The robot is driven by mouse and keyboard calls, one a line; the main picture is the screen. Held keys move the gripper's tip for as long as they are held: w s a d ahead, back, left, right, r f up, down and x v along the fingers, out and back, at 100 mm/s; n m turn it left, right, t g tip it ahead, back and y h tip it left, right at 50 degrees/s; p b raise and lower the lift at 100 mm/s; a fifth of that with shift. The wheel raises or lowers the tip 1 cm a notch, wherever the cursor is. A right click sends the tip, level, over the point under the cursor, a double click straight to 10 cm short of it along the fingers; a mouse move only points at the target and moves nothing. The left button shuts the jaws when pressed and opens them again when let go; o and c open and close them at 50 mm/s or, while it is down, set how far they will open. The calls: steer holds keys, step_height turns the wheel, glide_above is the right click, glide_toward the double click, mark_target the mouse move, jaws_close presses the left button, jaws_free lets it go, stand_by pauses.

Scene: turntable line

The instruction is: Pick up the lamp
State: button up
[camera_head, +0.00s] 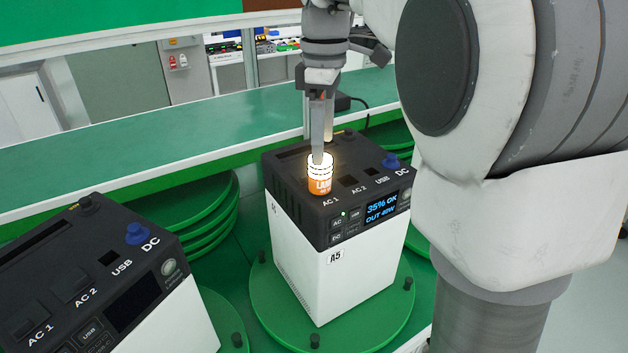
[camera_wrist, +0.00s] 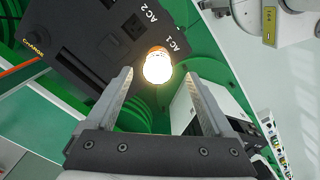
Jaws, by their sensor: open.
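The lamp (camera_head: 320,183) is a small lit bulb with a white glowing body and an orange band. It stands upright at the AC 1 socket on top of the power station marked A5 (camera_head: 335,272). In the wrist view the lamp (camera_wrist: 157,68) glows just beyond the fingertips, centred between them. My gripper (camera_head: 319,158) points down over the lamp, and one finger overlaps its top in the head view. The wrist view shows my gripper (camera_wrist: 158,78) open, with nothing held. I cannot tell how far down the fingertips reach beside the lamp.
The A5 station's screen reads 35% OK, OUT 40W. It stands on a round green turntable plate (camera_head: 265,318) with black pegs. Another station (camera_head: 75,285) with a dark screen is at the lower left. A green shelf (camera_head: 130,148) runs behind.

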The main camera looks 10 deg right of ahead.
mark_target(320, 175)
steer(key=f, duration=0.8)
steer(key=shift+w+a+f, duration=0.1)
steer(key=shift+w+a, duration=0.05)
steer(key=shift+w, duration=0.05)
jaws_close()
